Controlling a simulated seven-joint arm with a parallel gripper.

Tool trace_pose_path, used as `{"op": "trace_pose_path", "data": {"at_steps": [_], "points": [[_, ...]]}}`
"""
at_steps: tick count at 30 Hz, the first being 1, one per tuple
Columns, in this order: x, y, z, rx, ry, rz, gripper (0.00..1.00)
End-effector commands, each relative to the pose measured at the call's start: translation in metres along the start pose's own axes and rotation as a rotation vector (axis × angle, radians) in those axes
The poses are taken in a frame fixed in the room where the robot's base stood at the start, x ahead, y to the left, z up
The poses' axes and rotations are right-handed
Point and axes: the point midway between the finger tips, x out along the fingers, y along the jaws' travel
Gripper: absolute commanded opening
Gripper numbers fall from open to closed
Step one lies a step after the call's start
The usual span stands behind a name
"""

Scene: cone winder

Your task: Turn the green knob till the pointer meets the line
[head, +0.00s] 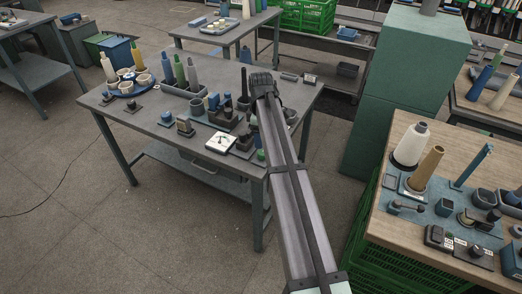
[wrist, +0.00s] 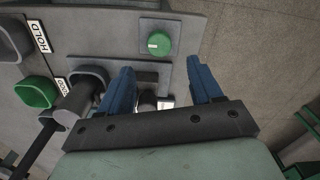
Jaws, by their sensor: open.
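The green knob (wrist: 159,43) sits on a small grey plate (wrist: 172,36) in the wrist view. A short pale mark shows on the left part of its face. My gripper (wrist: 160,66) is open, its two blue fingers apart and empty, just below the knob in the picture and not touching it. In the head view a white-faced meter (head: 221,140) with a dark needle stands near the table's front edge; its line is too small to make out. A small green spot right of it may be the knob. My arm hides the fingers there.
In the wrist view a dark cylindrical part (wrist: 82,94) and a green-faced cup (wrist: 37,92) stand left of the fingers, by a HOLD label (wrist: 40,36). The grey table (head: 150,117) carries several cones and small fixtures. Open floor lies beyond its edge.

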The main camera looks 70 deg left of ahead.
Motion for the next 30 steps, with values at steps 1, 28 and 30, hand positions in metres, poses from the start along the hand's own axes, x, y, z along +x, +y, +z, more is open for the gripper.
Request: {"op": "trace_pose_path", "data": {"at_steps": [1,28,30], "points": [[0.010,-0.001,0.000,0.000,0.000,-0.001,0.65],[0.075,0.000,0.000,0.001,0.000,0.000,0.64],[0.075,0.000,0.000,0.001,0.000,0.000,0.57]]}}
